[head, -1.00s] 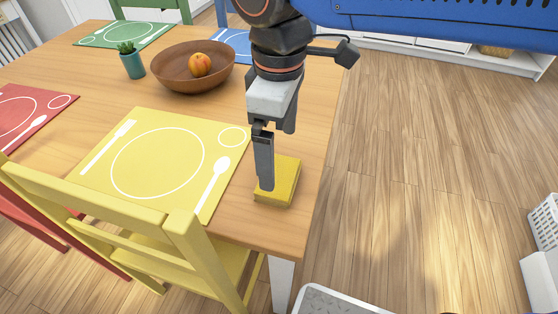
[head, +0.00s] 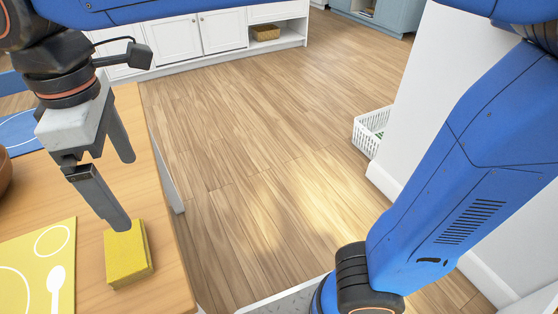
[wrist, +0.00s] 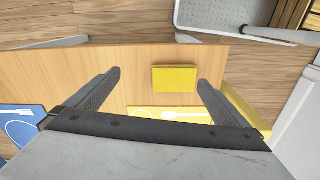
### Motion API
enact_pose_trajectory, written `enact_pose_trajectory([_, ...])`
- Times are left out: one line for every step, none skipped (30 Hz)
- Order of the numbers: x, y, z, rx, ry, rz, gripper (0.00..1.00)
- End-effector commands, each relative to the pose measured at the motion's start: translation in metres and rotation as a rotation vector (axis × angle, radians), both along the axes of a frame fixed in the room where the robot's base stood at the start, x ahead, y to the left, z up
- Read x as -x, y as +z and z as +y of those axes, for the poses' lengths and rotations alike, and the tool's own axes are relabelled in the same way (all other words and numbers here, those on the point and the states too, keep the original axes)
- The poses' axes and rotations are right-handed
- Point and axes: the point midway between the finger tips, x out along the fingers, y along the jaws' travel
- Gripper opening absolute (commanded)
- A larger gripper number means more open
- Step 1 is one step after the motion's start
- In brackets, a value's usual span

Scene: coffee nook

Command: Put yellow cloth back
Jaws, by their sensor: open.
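The yellow cloth (head: 128,256) is a thick folded square lying on the wooden table, near its right edge and just right of the yellow placemat (head: 38,260). My gripper (head: 125,192) is open and empty, pointing down over the cloth. In the head view the near fingertip overlaps the cloth's back edge; I cannot tell if it touches. In the wrist view the cloth (wrist: 175,78) shows between the two fingers (wrist: 160,80), closer to the right one.
The wooden table (head: 165,290) ends just right of the cloth. A white basket (head: 368,132) stands on the floor by a white wall at right. White cabinets (head: 195,38) line the back. The floor between is clear. A brown bowl (head: 3,170) shows at the left edge.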

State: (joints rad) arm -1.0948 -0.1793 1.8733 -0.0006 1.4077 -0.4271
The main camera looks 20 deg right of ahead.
Motion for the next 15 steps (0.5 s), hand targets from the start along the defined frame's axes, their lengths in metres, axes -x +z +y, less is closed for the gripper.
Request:
enact_pose_trajectory([-0.011, -0.002, -0.016, -0.011, -0.050, -0.005, 1.00])
enact_pose_trajectory([-0.016, -0.003, -0.025, -0.016, -0.078, -0.008, 1.00])
enact_pose_trajectory([-0.023, -0.005, -0.036, -0.025, -0.117, -0.012, 1.00])
enact_pose_trajectory([-0.027, -0.006, -0.044, -0.032, -0.144, -0.016, 1.00])
enact_pose_trajectory([-0.031, -0.008, -0.053, -0.037, -0.172, -0.019, 1.00])
enact_pose_trajectory([-0.037, -0.010, -0.064, -0.045, -0.210, -0.024, 1.00])
enact_pose_trajectory([-0.041, -0.012, -0.073, -0.052, -0.238, -0.027, 1.00])
enact_pose_trajectory([-0.044, -0.013, -0.081, -0.057, -0.265, -0.031, 1.00])
enact_pose_trajectory([-0.049, -0.016, -0.092, -0.064, -0.303, -0.035, 1.00])
enact_pose_trajectory([-0.052, -0.017, -0.101, -0.072, -0.332, -0.040, 1.00])
enact_pose_trajectory([-0.055, -0.019, -0.109, -0.077, -0.359, -0.044, 1.00])
enact_pose_trajectory([-0.058, -0.022, -0.121, -0.084, -0.395, -0.049, 1.00])
enact_pose_trajectory([-0.061, -0.024, -0.129, -0.091, -0.425, -0.053, 1.00])
enact_pose_trajectory([-0.063, -0.026, -0.137, -0.096, -0.453, -0.057, 1.00])
enact_pose_trajectory([-0.065, -0.029, -0.148, -0.104, -0.489, -0.064, 1.00])
